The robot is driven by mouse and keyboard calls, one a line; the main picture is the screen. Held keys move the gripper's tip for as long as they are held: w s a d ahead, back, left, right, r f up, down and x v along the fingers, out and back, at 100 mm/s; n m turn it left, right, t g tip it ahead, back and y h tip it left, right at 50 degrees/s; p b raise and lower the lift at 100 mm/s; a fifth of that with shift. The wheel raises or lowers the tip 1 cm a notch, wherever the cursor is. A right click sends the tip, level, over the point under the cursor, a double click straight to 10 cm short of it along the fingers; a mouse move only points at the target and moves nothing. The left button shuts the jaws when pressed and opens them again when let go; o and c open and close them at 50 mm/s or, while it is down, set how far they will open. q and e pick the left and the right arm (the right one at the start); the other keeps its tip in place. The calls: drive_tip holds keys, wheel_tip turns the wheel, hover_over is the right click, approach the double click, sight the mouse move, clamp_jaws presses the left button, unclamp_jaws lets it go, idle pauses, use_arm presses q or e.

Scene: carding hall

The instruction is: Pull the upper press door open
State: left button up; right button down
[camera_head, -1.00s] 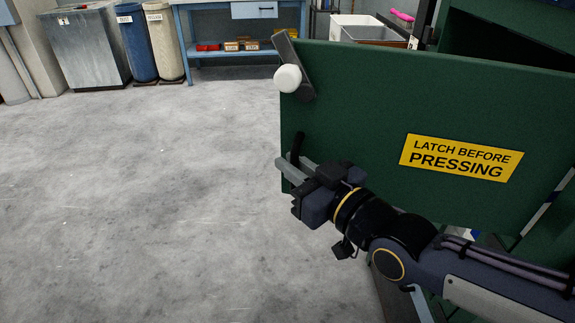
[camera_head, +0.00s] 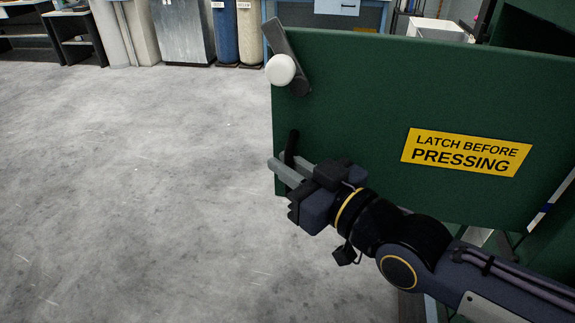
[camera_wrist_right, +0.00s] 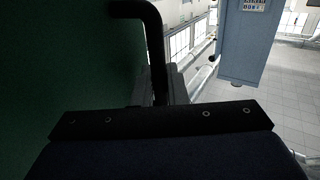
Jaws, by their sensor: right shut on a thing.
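The upper press door (camera_head: 350,110) is a green panel with a yellow "LATCH BEFORE PRESSING" label (camera_head: 466,152). It stands swung out from the green press body (camera_head: 535,36) at the right. A grey latch lever with a white knob (camera_head: 281,69) sits at its upper left corner. A black bar handle (camera_head: 292,141) is near its left edge and also shows in the right wrist view (camera_wrist_right: 155,50). My right gripper (camera_head: 284,170) is shut on this handle, its fingers around the bar. The handle's lower part is hidden by the gripper. My left gripper is not in view.
Open grey floor (camera_head: 140,160) lies left of the door. A white box (camera_head: 440,28) shows behind the door.

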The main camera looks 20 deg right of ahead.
drive_tip(key=c, duration=1.8)
unclamp_jaws()
drive_tip(key=shift+p+v, duration=0.6)
drive_tip(key=shift+v, duration=3.35)
